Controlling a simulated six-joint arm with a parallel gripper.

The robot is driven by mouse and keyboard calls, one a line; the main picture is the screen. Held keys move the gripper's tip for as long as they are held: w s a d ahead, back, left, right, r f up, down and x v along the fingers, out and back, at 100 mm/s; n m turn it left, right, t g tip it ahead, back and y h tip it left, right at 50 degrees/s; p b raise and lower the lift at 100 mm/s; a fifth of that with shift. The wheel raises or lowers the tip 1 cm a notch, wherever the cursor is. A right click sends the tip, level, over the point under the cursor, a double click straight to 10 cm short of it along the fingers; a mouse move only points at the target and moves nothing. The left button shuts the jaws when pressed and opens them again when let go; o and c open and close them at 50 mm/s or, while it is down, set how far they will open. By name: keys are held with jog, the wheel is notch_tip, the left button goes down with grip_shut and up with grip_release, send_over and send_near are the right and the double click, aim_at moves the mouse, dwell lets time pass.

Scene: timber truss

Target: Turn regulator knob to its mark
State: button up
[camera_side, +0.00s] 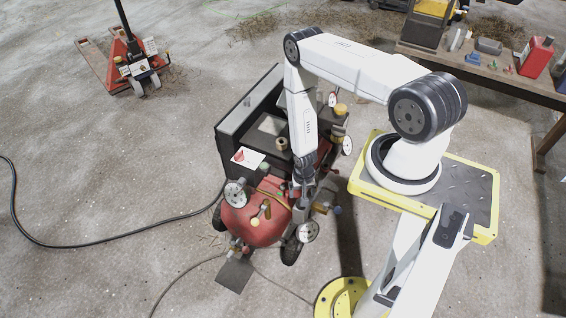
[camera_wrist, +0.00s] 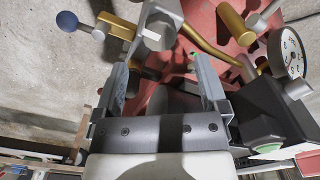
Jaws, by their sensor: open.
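The compressor has a red tank (camera_side: 256,222) with several dial gauges, brass fittings and valves around it. My gripper (camera_side: 303,197) points down at the tank's right side, among these fittings. In the wrist view my gripper (camera_wrist: 160,66) is open, its two grey fingers apart. A grey blocky fitting (camera_wrist: 158,30) lies just beyond the fingertips, beside a brass valve body (camera_wrist: 116,27) with a blue ball-ended lever (camera_wrist: 67,20). I cannot tell which part is the regulator knob, nor see its mark. No contact between the fingers and a fitting is clear.
A white gauge (camera_side: 308,231) stands near my gripper, and another (camera_side: 235,193) is at the tank's left. A yellow-brown knob (camera_side: 340,109) is at the back. A black hose (camera_side: 110,243) crosses the floor. A bench (camera_side: 480,75) is at the upper right.

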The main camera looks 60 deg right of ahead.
jog(key=shift+f, duration=2.95)
grip_shut()
